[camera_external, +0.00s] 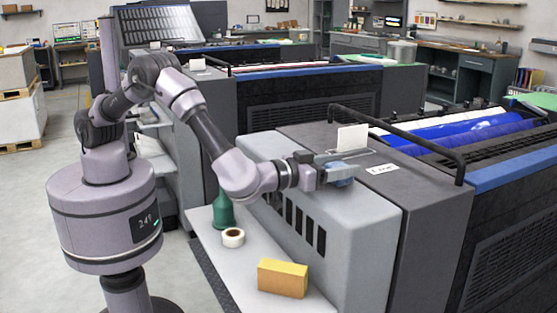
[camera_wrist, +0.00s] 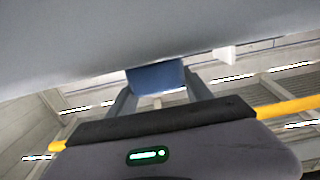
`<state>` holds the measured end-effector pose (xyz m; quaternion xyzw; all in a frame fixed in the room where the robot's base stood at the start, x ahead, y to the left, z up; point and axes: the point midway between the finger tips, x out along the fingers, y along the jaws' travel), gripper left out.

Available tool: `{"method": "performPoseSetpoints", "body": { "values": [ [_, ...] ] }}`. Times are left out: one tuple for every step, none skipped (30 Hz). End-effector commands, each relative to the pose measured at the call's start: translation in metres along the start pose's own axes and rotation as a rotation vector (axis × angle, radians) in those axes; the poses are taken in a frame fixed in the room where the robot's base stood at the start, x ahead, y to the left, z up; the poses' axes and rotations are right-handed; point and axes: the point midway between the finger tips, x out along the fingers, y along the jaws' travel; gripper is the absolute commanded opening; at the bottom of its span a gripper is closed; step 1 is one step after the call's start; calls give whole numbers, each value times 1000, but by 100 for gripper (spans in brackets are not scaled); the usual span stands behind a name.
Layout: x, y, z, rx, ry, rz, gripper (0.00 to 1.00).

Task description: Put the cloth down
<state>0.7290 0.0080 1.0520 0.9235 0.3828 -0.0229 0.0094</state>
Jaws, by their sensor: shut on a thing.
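A blue cloth (camera_external: 342,181) is held in my gripper (camera_external: 332,168) over the grey top of the nearest ink unit (camera_external: 300,148). It looks small and bunched. In the wrist view the blue cloth (camera_wrist: 156,77) sits between my two fingers, against a broad grey surface (camera_wrist: 80,60). My gripper is shut on it. I cannot tell whether the cloth touches the unit's top, and part of it is hidden by the fingers.
A white card (camera_external: 352,138) stands behind my gripper and a label (camera_external: 382,169) lies to its right. A dark rail (camera_external: 400,128) runs behind.

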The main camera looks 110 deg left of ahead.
Motion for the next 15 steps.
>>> {"method": "performPoseSetpoints", "body": {
  "values": [
    [0,0,10,0,0,0,20],
    [0,0,10,-1,1,0,20],
    [0,0,8,-1,1,0,20],
    [0,0,7,-1,1,0,20],
    [0,0,7,-1,0,0,20],
    [0,0,6,-1,1,0,20],
    [0,0,7,-1,1,0,20],
    [0,0,7,-1,0,0,20],
    [0,0,9,-1,0,0,20],
    [0,0,10,-1,0,0,20],
    [0,0,9,-1,1,0,64],
    [0,0,9,-1,1,0,72],
    [0,0,9,-1,1,0,78],
    [0,0,9,-1,1,0,80],
    [0,0,9,-1,1,1,80]
  ]
}}
